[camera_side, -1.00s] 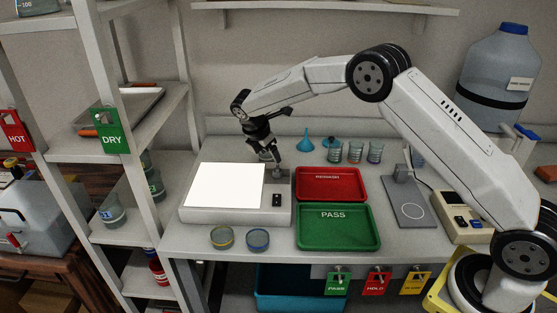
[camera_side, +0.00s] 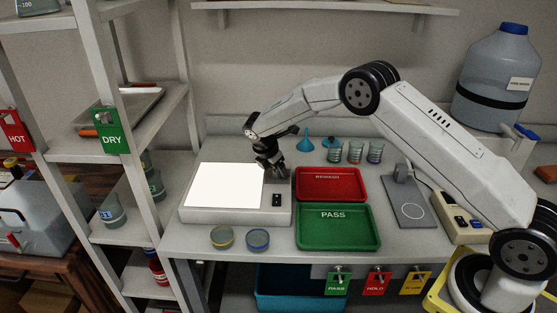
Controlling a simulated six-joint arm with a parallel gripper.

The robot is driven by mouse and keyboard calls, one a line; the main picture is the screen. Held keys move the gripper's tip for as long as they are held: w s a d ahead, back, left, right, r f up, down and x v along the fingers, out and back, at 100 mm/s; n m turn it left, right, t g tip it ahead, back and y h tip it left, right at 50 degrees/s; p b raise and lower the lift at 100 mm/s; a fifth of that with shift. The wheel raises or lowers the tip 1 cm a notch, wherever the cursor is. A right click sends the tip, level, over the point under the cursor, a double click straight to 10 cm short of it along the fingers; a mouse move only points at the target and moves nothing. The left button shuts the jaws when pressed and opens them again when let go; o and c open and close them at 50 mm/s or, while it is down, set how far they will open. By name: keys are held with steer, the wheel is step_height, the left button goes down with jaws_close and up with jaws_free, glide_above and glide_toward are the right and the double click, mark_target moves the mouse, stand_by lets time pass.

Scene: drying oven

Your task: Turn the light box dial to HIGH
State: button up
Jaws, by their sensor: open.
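The light box (camera_side: 234,216) lies on the bench, its panel (camera_side: 226,186) glowing bright white. A small black switch plate (camera_side: 277,200) shows on its right-hand strip. My gripper (camera_side: 277,174) is open at the back right of the box, over the strip behind the switch plate. The dial is hidden behind the gripper, so its setting cannot be read. I cannot tell whether the fingers touch it.
A red tray (camera_side: 332,197) and a green PASS tray (camera_side: 338,241) sit close to the right of the box. Two round dishes (camera_side: 222,237) (camera_side: 257,239) lie in front. Several cups (camera_side: 354,152) and a blue funnel (camera_side: 305,144) stand behind.

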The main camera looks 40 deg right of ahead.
steer(key=shift+d+f, duration=0.1)
steer(key=shift+f, duration=0.15)
jaws_close()
